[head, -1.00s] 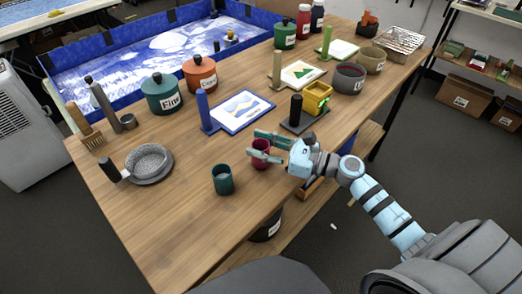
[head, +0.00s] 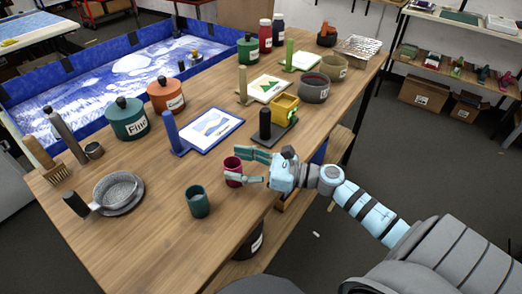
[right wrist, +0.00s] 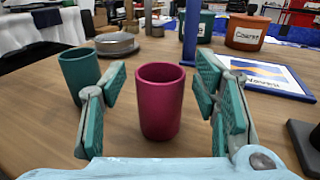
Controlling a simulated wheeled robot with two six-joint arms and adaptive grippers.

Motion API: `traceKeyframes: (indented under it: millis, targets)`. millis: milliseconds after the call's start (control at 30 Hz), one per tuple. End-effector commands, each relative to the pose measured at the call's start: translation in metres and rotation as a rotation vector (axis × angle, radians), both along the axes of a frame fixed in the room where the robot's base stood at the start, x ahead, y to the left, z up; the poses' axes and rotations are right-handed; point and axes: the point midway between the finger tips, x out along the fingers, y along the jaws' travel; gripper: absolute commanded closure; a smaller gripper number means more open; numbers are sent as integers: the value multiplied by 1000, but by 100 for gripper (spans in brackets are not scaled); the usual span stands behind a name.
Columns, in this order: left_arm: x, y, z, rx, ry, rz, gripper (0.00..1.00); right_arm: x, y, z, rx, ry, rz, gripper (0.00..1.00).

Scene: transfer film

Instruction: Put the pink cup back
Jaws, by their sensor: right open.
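The pink cup (head: 232,168) stands upright on the wooden table near its front edge. My right gripper (head: 246,168) is open, with its fingers to either side of the cup. In the right wrist view the pink cup (right wrist: 159,101) stands between the spread teal finger pads (right wrist: 163,95), with a gap on both sides. A teal cup (head: 197,201) stands to the left of it and also shows behind the left finger in the right wrist view (right wrist: 79,72). My left gripper is not in view.
A blue-framed print (head: 212,129) lies behind the cup. A dark stamp base with a yellow box (head: 284,107) is to the right. A grey strainer (head: 118,190), green pot (head: 128,120) and orange pot (head: 166,95) stand farther left. Bare tabletop surrounds the cups.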

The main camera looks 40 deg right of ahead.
Motion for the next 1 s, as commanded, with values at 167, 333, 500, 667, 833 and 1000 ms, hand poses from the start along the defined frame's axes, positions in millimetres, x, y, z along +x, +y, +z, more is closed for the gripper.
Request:
traceKeyframes:
  millis: [167,333,500,667,833,1000]
  targets:
    - [0,0,-10,0,-1,0,44,-30,-26,-5,-7,9,4,44]
    - [0,0,6,-1,0,0,44,-57,-50,1,-4,12,2,44]
    - [0,0,18,-1,0,0,44,-74,-65,1,-2,6,0,44]
    - [0,0,17,-1,0,0,44,-76,-68,-1,-1,1,0,44]
    - [0,0,17,-1,0,0,44,-76,-68,-1,-1,1,0,44]
    - [0,0,17,-1,1,0,44,-76,-67,-1,0,1,0,44]
